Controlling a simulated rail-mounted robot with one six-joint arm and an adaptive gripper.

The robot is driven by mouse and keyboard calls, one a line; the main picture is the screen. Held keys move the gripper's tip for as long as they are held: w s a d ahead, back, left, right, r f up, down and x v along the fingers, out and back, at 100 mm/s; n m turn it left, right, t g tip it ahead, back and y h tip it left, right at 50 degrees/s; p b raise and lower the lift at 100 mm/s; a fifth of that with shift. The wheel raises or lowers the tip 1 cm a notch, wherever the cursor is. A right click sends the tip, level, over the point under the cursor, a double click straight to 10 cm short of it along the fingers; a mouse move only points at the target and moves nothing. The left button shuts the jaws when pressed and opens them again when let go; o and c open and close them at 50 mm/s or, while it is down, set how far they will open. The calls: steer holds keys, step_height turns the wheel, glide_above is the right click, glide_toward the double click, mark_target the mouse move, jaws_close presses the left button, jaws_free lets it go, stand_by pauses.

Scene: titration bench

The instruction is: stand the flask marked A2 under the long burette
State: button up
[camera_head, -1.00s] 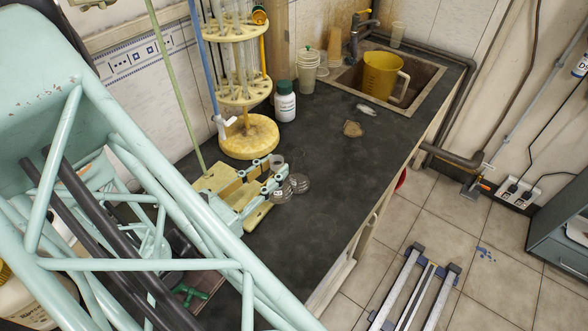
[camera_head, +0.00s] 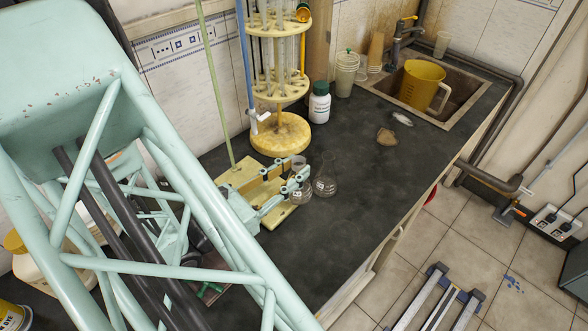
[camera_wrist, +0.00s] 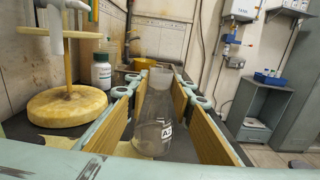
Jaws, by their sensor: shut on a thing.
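The clear conical flask marked A2 (camera_wrist: 155,122) stands upright between the two tan-padded fingers of my gripper (camera_wrist: 150,105). Its label reads partly as "A2". In the head view my mint-green gripper (camera_head: 283,190) is shut on this flask (camera_head: 301,190), low over the bench. A second clear conical flask (camera_head: 325,182) stands close to its right. A blue tube with a white stopcock (camera_head: 262,117), possibly the long burette, hangs left of the round yellow rack; a white stopcock also shows in the wrist view (camera_wrist: 57,42).
The round yellow rack (camera_head: 280,137) holds several glass tubes. A thin green rod (camera_head: 217,85) rises beside my gripper. The dark bench (camera_head: 375,185) is clear towards the front right.

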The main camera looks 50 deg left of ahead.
steer(key=shift+a+f, duration=0.15)
steer(key=shift+a, duration=0.05)
steer(key=shift+s+a+f+b, duration=0.15)
steer(key=shift+a+f, duration=0.25)
steer(key=shift+a, duration=0.2)
steer(key=shift+s+a+f+b, duration=0.1)
steer(key=shift+a+f+b, duration=0.05)
steer(key=shift+a+f, duration=0.35)
steer(key=shift+s+a+r, duration=0.1)
steer(key=shift+s+a, duration=0.2)
steer(key=shift+a, duration=1.65)
steer(key=shift+s+a+f, duration=0.1)
steer(key=shift+s+a, duration=0.2)
steer(key=shift+a, duration=1.7)
steer(key=shift+s+a+r, duration=0.1)
steer(key=shift+s+a, duration=0.2)
steer(key=shift+a, duration=1.65)
steer(key=shift+c, duration=0.2)
steer(key=shift+a, duration=0.1)
steer(key=shift+f, duration=0.5)
steer(key=o, duration=0.8)
steer(key=shift+s, duration=0.2)
steer(key=shift+c, duration=0.8)
